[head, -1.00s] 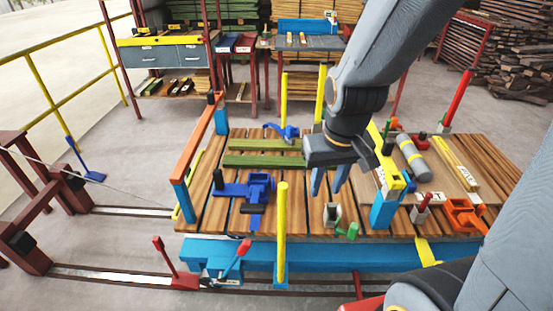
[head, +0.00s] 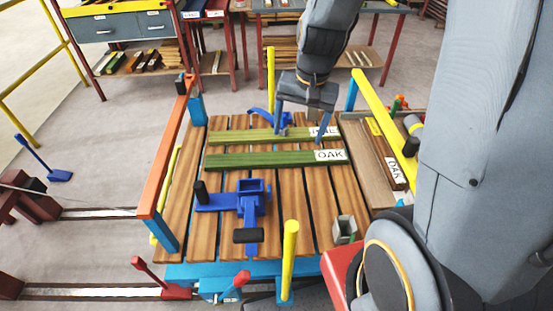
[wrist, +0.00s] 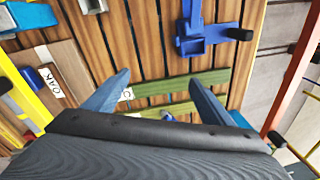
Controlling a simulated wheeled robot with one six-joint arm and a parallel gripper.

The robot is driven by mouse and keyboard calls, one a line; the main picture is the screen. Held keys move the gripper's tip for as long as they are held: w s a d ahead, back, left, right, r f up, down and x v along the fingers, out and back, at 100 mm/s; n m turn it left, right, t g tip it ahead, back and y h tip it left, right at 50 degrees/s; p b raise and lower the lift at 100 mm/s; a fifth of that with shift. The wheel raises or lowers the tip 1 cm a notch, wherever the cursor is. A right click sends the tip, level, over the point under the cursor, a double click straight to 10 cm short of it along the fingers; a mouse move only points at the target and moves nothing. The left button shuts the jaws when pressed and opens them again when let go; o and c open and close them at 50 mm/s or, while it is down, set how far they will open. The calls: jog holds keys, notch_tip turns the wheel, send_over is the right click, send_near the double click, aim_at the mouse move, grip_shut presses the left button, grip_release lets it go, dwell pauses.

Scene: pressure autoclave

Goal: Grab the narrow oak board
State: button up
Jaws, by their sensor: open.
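Two green boards lie nearly parallel on the slatted table. The nearer green board (head: 250,160) has a clear OAK label; the farther one (head: 240,136) looks slightly slimmer, its label partly hidden by a finger. A brown board marked OAK (head: 386,158) lies at the right, also in the wrist view (wrist: 66,66). My gripper (head: 300,138) is open and empty over the farther green board. In the wrist view its fingers (wrist: 158,88) are spread along the boards' length, with the nearer board (wrist: 180,86) and part of the farther one (wrist: 152,113) between them.
A blue clamp (head: 250,200) stands on the slatted table (head: 205,235), nearer than the boards. A blue lever piece (head: 268,118) sits just beyond them. Upright yellow posts (head: 289,255), an orange rail (head: 168,150) and a yellow bar (head: 383,120) rise around the table.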

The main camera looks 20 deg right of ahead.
jog(key=w+d+f+m+y+b, duration=0.1)
jog(key=w+f+m+b, duration=0.1)
jog(key=w+f+m, duration=0.55)
jog(key=m+y+b, duration=0.2)
jog(key=m, duration=0.5)
send_near(277, 157)
jog(key=shift+w+d+f+g, duration=0.1)
jog(key=shift+d+f+g, duration=0.1)
jog(key=shift+f+g, duration=0.15)
jog(key=shift+w+a+f+y, duration=0.2)
jog(key=shift+f+y, duration=0.1)
jog(key=shift+f, duration=0.35)
jog(key=shift+p+x, duration=1.45)
jog(key=shift+x, duration=1.95)
jog(key=shift+a+r, duration=0.1)
jog(key=shift+a, duration=0.05)
jog(key=shift+c, duration=0.6)
jog(key=c, duration=1.5)
jog(key=shift+c, duration=0.8)
jog(key=shift+r, duration=0.1)
